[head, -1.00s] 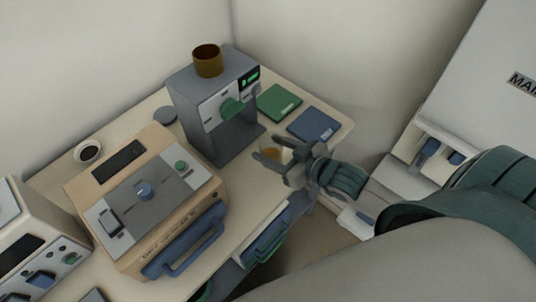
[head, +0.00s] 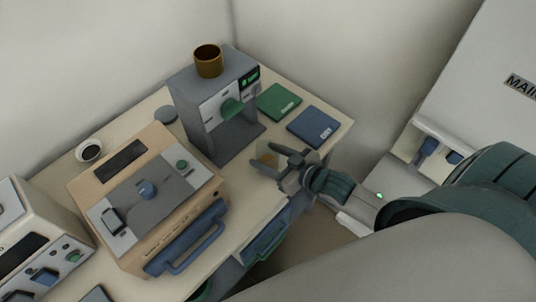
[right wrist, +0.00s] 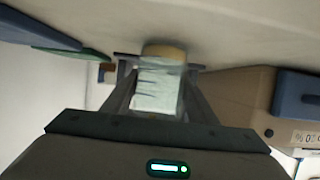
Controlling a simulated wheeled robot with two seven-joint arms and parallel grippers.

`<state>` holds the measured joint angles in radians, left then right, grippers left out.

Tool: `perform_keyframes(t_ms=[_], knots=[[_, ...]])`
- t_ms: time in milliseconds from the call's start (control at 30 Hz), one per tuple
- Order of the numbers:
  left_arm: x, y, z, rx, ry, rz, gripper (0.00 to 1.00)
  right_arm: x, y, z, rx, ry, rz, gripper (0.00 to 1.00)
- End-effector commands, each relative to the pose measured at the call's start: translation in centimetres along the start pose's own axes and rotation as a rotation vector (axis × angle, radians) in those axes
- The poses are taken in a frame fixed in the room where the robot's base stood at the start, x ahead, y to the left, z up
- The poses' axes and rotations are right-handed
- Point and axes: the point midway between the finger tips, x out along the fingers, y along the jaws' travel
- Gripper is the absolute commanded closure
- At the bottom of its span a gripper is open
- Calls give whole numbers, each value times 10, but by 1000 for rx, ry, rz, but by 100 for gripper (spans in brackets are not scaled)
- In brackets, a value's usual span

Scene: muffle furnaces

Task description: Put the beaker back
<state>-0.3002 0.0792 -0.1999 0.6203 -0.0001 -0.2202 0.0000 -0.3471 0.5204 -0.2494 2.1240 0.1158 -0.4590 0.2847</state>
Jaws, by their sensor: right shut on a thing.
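The beaker (head: 268,149) is a small clear vessel with something amber in it, near the table's front edge in the head view. It also shows in the right wrist view (right wrist: 158,88), between the two fingers, with lines on its wall and a tan part at its far end. My right gripper (head: 270,163) is shut on the beaker; in the right wrist view the gripper (right wrist: 158,100) has a finger at each side of it. In the head view the fingers hide part of the beaker. I cannot tell whether it touches the table. My left gripper is not in view.
A grey device with a green knob (head: 233,107) and a brown cup (head: 208,61) on top stands behind the beaker. Green (head: 279,102) and blue (head: 314,127) pads lie to its right. A tan furnace (head: 150,200) with a blue handle stands left. Bare table lies between.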

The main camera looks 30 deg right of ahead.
Motion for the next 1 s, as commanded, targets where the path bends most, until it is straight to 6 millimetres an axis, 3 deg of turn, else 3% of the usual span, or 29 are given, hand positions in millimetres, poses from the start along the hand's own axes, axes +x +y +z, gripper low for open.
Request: perform_keyframes(t_ms=[300, 333, 400, 800, 1000], knots=[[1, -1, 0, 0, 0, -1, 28, 1, 0, 3, 0, 0, 0, 72], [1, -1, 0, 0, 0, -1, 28, 1, 0, 3, 0, -1, 0, 43], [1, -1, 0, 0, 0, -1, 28, 1, 0, 3, 0, -1, 0, 29], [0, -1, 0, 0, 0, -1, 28, 0, 0, 0, -1, 0, 0, 29], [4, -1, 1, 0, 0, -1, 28, -13, 0, 1, -1, -1, 0, 29]])
